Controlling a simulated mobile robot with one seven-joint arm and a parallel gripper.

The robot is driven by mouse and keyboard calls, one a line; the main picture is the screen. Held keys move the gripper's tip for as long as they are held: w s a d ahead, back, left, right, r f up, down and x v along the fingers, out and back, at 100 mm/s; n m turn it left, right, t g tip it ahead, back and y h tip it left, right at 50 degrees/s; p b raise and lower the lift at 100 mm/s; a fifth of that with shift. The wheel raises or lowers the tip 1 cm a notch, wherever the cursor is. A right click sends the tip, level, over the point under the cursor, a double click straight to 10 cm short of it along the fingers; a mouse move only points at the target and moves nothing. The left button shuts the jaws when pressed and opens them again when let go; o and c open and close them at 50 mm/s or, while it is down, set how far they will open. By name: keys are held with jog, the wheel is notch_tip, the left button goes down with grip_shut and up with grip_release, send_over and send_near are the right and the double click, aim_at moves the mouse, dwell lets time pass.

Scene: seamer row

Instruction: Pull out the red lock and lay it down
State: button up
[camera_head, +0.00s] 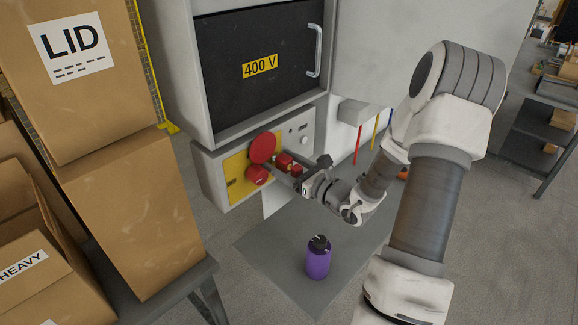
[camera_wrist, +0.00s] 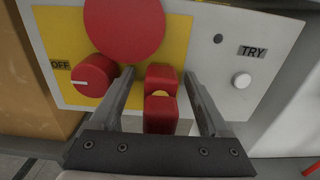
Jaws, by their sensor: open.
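The red lock (camera_wrist: 161,114) shows in the wrist view as a red block in front of a second red block, with a small yellow spot between them. It sits at the yellow part of the panel (camera_wrist: 165,52). In the head view the lock (camera_head: 285,160) is small and partly covered by my gripper. My gripper (camera_wrist: 159,76) is open, with one finger on each side of the lock and visible gaps to it. The gripper (camera_head: 285,167) also shows in the head view. How the lock is fixed behind is hidden.
A red round disc (camera_wrist: 124,28) and a red knob (camera_wrist: 93,76) marked OFF sit close to the left finger. A white TRY button (camera_wrist: 242,80) is at right. A grey shelf (camera_head: 262,248) below holds a purple bottle (camera_head: 318,260). Cartons (camera_head: 130,215) stand at left.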

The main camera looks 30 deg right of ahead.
aim_at(301, 173)
dwell(0.7)
grip_shut()
jog(key=shift+s, duration=0.1)
dwell(0.4)
jog(key=shift+v, duration=2.95)
jog(key=shift+d, duration=0.1)
